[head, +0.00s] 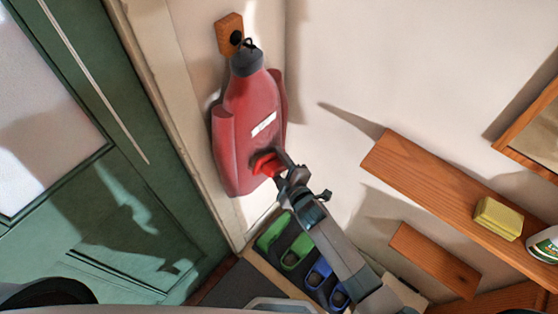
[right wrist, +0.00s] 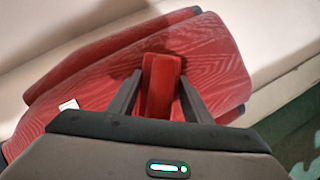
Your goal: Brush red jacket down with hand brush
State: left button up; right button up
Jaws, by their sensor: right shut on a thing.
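The red jacket (head: 248,105) hangs by a loop from a black hook on a small wooden block (head: 230,33). It has a dark collar and a white patch on its front. It fills much of the right wrist view (right wrist: 85,82). My right gripper (head: 277,167) is at the lower front of the jacket, shut on a red object, seemingly the hand brush (head: 265,164). The brush also shows between the fingers in the right wrist view (right wrist: 161,85). Its bristles are hidden, and I cannot tell whether it touches the cloth. My left gripper is not in view.
A green door (head: 110,190) stands at the left. A wooden shelf (head: 425,180) on the right wall carries a yellow sponge (head: 497,218) and a white bottle (head: 544,244). Green shoes (head: 273,232) and blue shoes (head: 318,273) stand below the jacket, near my right arm.

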jog(key=shift+f+b, duration=1.05)
jog(key=shift+f, duration=0.6)
jog(key=shift+d, duration=0.1)
jog(key=shift+f, duration=0.1)
notch_tip(320, 180, down, 4)
jog(key=b, duration=0.3)
jog(key=shift+r, duration=0.2)
jog(key=shift+r+p, duration=1.8)
jog(key=shift+r, duration=0.15)
jog(key=shift+r, duration=0.1)
